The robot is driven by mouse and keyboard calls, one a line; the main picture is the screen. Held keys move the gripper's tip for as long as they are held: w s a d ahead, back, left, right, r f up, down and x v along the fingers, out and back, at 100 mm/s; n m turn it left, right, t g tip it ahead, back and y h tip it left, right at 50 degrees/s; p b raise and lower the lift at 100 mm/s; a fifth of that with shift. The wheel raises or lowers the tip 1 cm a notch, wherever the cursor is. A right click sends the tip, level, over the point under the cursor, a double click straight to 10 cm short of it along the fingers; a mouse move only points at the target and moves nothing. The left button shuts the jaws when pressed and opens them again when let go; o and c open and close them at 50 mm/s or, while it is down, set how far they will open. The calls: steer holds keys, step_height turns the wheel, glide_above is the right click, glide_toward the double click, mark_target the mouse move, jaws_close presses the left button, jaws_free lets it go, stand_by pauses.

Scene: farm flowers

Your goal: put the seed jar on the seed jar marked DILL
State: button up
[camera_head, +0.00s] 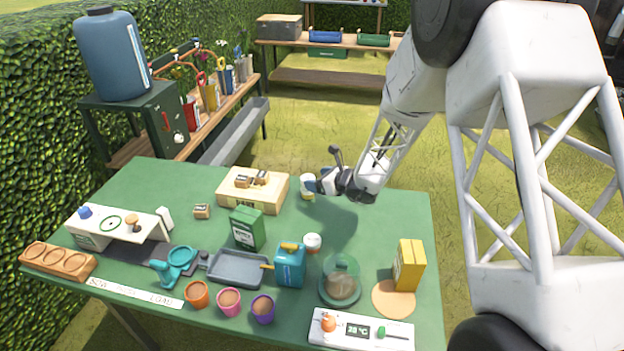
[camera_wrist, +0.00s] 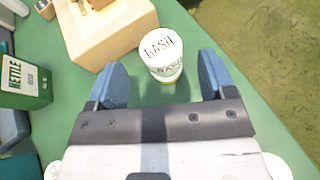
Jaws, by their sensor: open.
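A white seed jar (camera_wrist: 162,55) with BASIL on its lid stands upright on the green table, near the far edge. It also shows in the head view (camera_head: 307,184). My gripper (camera_wrist: 160,72) is open, its blue fingers spread to either side of the near side of this jar; I cannot tell whether they touch it. In the head view my gripper (camera_head: 314,186) is low beside the jar. A second small jar (camera_head: 312,242) with a white lid stands nearer the middle of the table. Its marking is too small to read, so I cannot confirm DILL.
A wooden box (camera_head: 262,196) with small packets on top stands left of the jar. A green packet box (camera_head: 247,229), a blue can (camera_head: 290,266), a glass dome (camera_head: 341,278) and a yellow box (camera_head: 409,266) surround the second jar. The table's right rear is clear.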

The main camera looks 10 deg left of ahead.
steer(key=v, duration=0.7)
steer(key=shift+d, duration=0.15)
steer(key=shift+s+r, duration=0.1)
stand_by(0.6)
steer(key=s+d+r+n+g+h, duration=0.1)
steer(key=s+d+r+n+g, duration=0.1)
steer(key=s+d+r+n, duration=0.4)
steer(key=s+d+r+n+g+h, duration=0.1)
steer(key=s+d+r+n+g, duration=0.1)
steer(key=s+r+n, duration=0.65)
steer(key=s+d+r+n+h, duration=0.3)
steer(key=s+d, duration=0.3)
steer(key=s, duration=0.3)
steer(key=s+d+r+n+h, duration=0.2)
steer(key=s+d, duration=0.4)
steer(key=s, duration=0.4)
steer(key=s+d+r+n+h, duration=0.3)
steer(key=s+d+h, duration=0.2)
steer(key=s+d, duration=0.2)
steer(key=s, duration=0.2)
steer(key=shift+s+r+n+t, duration=0.3)
steer(key=shift+s+r+n, duration=0.05)
steer(key=shift+s, duration=0.05)
